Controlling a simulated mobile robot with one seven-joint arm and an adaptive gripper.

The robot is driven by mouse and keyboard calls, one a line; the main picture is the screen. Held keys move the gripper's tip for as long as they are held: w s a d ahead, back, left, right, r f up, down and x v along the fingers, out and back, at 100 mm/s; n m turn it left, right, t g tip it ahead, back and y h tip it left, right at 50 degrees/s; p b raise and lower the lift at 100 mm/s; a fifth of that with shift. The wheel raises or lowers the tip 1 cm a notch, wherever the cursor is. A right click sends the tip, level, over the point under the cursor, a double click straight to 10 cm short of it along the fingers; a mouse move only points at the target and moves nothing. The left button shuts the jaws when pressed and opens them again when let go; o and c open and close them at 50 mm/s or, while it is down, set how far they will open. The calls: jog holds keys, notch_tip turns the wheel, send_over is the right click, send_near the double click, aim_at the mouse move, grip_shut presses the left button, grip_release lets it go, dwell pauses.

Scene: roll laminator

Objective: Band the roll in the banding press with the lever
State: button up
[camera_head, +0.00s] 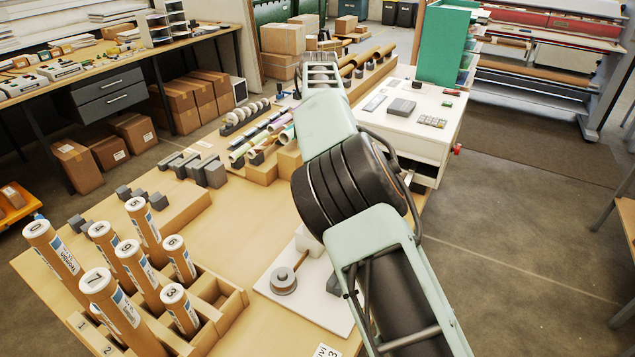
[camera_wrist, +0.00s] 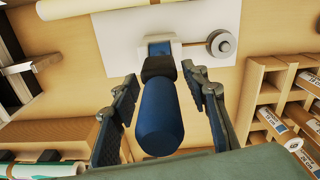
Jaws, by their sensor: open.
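In the wrist view, a thick blue lever grip (camera_wrist: 166,118) with a dark collar points toward the camera. Beyond it is the white banding press (camera_wrist: 176,48) on a white board (camera_wrist: 118,35). A grey round disc on a rod (camera_wrist: 221,43) sits at the press's side; the disc also shows in the head view (camera_head: 284,280). My gripper (camera_wrist: 160,75) is open, one finger on each side of the blue grip. I cannot tell whether either finger touches it. In the head view, my arm hides my gripper, the lever and part of the press. I cannot make out a roll in the press.
A wooden rack (camera_head: 233,304) with several numbered tubes stands to the left of the board. Grey blocks (camera_head: 207,172) and coloured rolls (camera_head: 262,137) lie farther back on the table. A white cabinet (camera_head: 425,118) stands behind my arm. Bare tabletop (camera_head: 228,235) shows between.

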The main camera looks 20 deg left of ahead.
jog(key=shift+r, duration=3.7)
